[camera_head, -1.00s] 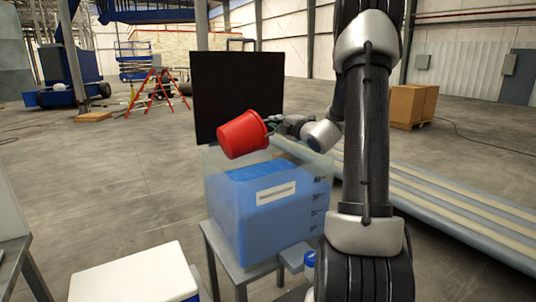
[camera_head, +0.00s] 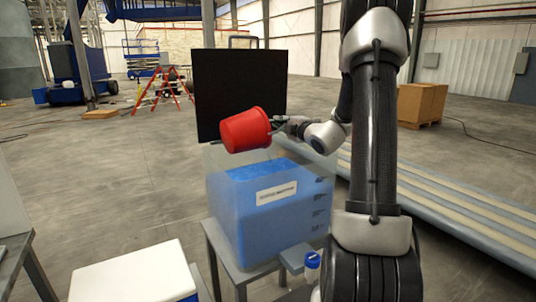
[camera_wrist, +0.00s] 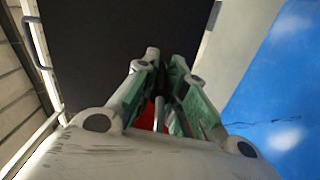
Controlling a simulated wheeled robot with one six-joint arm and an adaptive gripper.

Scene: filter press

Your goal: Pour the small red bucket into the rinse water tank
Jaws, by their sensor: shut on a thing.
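The small red bucket (camera_head: 245,130) hangs in the air above the rinse water tank (camera_head: 222,212) in the head view. It is tilted, lying nearly on its side. Its mouth is turned away, so I cannot see what is inside. My gripper (camera_head: 276,122) is shut on the bucket at its right side. The tank is translucent, with blue water, a white label and level marks. In the wrist view, my gripper (camera_wrist: 160,75) shows closed fingers with a little red of the bucket (camera_wrist: 150,117) between them. Blue water (camera_wrist: 275,90) shows at the right.
A black panel (camera_head: 240,75) stands behind the tank. The tank sits on a grey stand (camera_head: 235,270). A white-lidded box (camera_head: 130,275) is at the front left. Long pale panels (camera_head: 440,205) lie on the right.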

